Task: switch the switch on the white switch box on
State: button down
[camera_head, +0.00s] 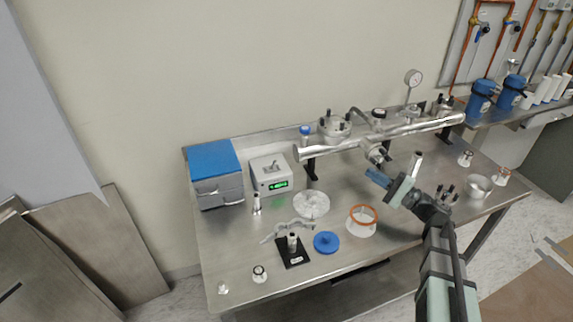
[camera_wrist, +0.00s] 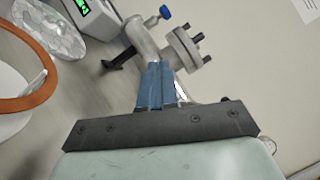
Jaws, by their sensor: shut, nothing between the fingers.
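The white switch box (camera_head: 271,174) stands at the back left of the metal table, with a small toggle on its top and a lit green display on its front. Part of the box, with its green display (camera_wrist: 83,6), shows at the top left of the wrist view. My gripper (camera_head: 370,172) is over the right middle of the table, well to the right of the box and close to the metal pipe. Its blue fingers (camera_wrist: 155,84) are together and empty in the wrist view. The toggle's position is too small to tell.
A blue-topped case (camera_head: 214,172) stands left of the box. A clear disc (camera_head: 311,205), an orange ring (camera_head: 362,214) and a blue disc (camera_head: 326,242) lie in front.

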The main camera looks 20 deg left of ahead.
aim_at(286, 171)
jog(key=shift+s+a+f+n+g+h, duration=0.25)
jog(key=shift+s+a+n+g, duration=0.75)
jog(key=shift+a, duration=1.2)
jog(key=shift+s+a+f+n+g+h, duration=0.3)
jog(key=shift+a+n+g, duration=0.45)
jog(key=shift+a+n, duration=1.1)
jog(key=shift+s+a+f+n+g+h, duration=0.1)
jog(key=shift+s+a+n+g+h, duration=0.45)
jog(key=shift+a, duration=2)
jog(key=shift+s+n+g, duration=0.1)
jog(key=shift+n+g, duration=0.2)
jog(key=a, duration=1.4)
jog(key=shift+s, duration=0.35)
